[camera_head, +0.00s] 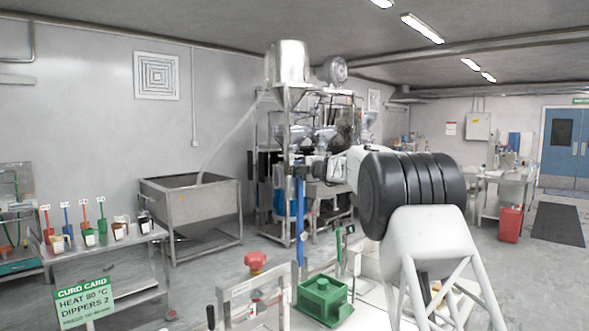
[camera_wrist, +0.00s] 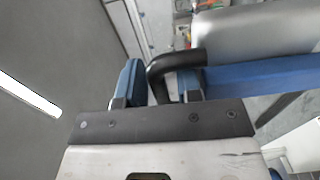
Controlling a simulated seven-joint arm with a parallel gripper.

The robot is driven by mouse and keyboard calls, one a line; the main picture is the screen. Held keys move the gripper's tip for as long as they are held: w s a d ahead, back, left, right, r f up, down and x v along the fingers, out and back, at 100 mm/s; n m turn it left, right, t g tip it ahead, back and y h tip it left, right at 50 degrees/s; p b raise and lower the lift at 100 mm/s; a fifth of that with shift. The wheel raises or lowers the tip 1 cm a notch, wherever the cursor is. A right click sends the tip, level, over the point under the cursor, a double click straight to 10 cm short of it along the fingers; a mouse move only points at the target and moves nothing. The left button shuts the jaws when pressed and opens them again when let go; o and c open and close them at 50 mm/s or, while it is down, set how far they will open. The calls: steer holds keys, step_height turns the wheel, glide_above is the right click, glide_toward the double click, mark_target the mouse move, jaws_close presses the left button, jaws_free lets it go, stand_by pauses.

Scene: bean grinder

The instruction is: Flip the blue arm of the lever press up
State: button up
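The blue arm of the lever press (camera_head: 300,210) stands near upright in the head view, a long narrow blue bar. In the wrist view the blue arm (camera_wrist: 262,78) runs off to the right, with a bent black handle (camera_wrist: 172,66) at its end. My gripper (camera_head: 317,166) is at the top of the arm. In the wrist view the two blue-padded fingers of my gripper (camera_wrist: 162,88) stand on either side of the handle and appear shut on it. The exact finger contact is partly hidden. The green block (camera_head: 324,298) sits below, near the arm's lower end.
A red knob (camera_head: 256,262) on a metal frame stands left of the green block. A green card sign (camera_head: 84,301) is at lower left. A metal hopper bin (camera_head: 200,205) and a steel machine (camera_head: 290,65) stand behind. A smooth silver cylinder (camera_wrist: 258,32) lies beside the blue arm in the wrist view.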

steer(key=shift+v, duration=1.75)
steer(key=shift+w+f, duration=0.1)
